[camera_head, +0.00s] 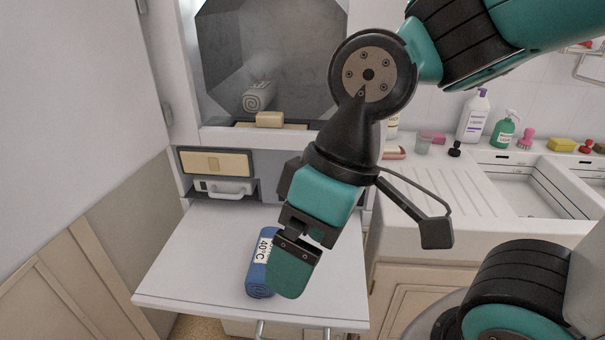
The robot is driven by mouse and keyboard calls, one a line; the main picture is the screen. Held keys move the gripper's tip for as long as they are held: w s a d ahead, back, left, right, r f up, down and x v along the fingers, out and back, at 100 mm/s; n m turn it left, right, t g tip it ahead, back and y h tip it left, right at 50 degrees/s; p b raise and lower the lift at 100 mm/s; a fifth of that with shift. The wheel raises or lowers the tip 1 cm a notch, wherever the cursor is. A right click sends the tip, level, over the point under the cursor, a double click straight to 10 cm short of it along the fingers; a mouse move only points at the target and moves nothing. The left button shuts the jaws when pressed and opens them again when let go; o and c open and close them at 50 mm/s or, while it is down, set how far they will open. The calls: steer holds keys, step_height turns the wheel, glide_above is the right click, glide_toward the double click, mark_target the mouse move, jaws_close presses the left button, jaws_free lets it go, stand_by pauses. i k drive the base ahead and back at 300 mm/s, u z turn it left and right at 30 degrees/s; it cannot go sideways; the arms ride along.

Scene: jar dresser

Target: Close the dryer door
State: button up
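The dryer (190,90) stands at the back left, with its dark drum opening exposed. Its door appears to be the large white panel (75,110) on the left, swung wide open on hinges at the left side of the opening. My gripper (292,270) points down over the pulled-out white shelf below the dryer, to the right of the door and well apart from it. I see its fingers from the side, overlapping, so I cannot tell whether they are open or shut. A grey rolled towel (257,97) lies in the drum.
A tan block (269,119) sits at the opening's lower edge. A blue rolled towel (260,280) marked 40°C lies on the pulled-out shelf (190,260), beside my gripper. A sink (530,182) and counter with several bottles stand at the right. Wooden cabinet panels (75,265) are at lower left.

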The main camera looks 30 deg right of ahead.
mark_target(82, 112)
steer(key=k, duration=0.5)
steer(key=u, duration=1.7)
steer(key=i, duration=1.2)
steer(key=z, duration=0.15)
